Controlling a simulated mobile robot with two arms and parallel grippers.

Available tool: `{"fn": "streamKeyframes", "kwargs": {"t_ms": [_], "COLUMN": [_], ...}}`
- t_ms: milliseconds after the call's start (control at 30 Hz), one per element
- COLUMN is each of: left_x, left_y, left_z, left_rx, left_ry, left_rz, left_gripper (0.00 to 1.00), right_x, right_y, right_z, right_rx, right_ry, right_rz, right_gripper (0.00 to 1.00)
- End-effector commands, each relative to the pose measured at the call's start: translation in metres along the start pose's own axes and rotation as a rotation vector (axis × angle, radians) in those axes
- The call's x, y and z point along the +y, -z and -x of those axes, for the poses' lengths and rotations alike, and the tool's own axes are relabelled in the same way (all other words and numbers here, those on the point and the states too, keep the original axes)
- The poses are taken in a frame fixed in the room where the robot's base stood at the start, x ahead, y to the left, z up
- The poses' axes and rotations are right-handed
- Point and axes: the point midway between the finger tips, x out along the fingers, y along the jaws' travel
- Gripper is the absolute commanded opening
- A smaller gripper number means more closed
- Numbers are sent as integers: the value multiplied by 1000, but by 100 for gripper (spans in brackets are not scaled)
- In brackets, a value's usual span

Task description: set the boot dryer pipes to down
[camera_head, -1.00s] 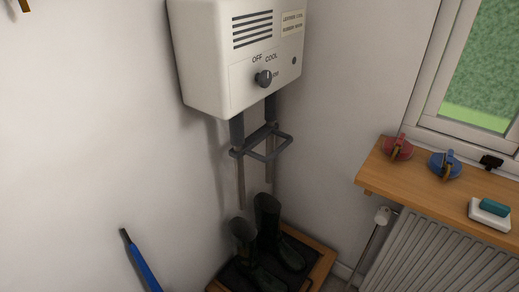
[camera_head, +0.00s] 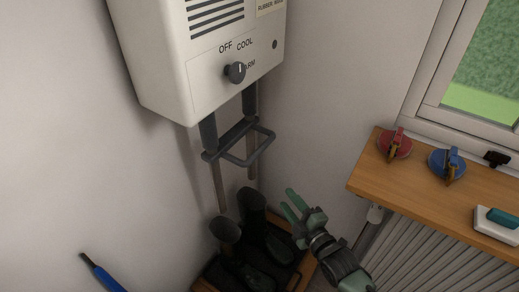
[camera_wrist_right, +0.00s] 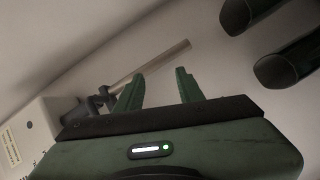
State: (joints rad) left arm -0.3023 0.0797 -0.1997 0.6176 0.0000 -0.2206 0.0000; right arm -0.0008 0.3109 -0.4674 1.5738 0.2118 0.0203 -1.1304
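The white boot dryer (camera_head: 190,60) hangs in the corner, its knob (camera_head: 235,72) on the front. Two pipes (camera_head: 219,185) run down from its underside, joined by a dark grey bar handle (camera_head: 240,150). My right gripper (camera_head: 289,203) is open and empty, right of and below the handle, clear of it. In the right wrist view its two green fingers (camera_wrist_right: 158,88) stand apart; a pipe (camera_wrist_right: 150,62) and the dryer (camera_wrist_right: 38,135) lie beyond them. My left gripper is not in view.
Dark boots (camera_head: 262,235) stand on a wooden-edged tray below the pipes. A wooden shelf (camera_head: 420,185) at right holds a red item (camera_head: 394,145), a blue item (camera_head: 446,163) and a soap dish (camera_head: 497,223), above a radiator (camera_head: 425,260). A blue-handled thing (camera_head: 103,274) is at lower left.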

Motion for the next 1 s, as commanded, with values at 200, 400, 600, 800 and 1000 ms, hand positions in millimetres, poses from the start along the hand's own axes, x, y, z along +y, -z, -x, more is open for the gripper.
{"fn": "streamKeyframes", "kwargs": {"t_ms": [200,400,600,800,1000], "left_x": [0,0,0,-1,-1], "left_y": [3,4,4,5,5], "left_z": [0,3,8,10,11], "left_rx": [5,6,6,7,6], "left_ry": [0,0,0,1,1], "left_rz": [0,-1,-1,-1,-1], "left_gripper": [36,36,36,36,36], "right_x": [101,124,131,136,137], "right_y": [78,98,104,110,112], "right_z": [1,-5,-36,-61,-70], "right_rx": [167,196,195,195,194], "right_ry": [-207,-257,-256,-253,-252], "right_rz": [243,296,295,294,293], "right_gripper": [38,38,38,38,38]}}
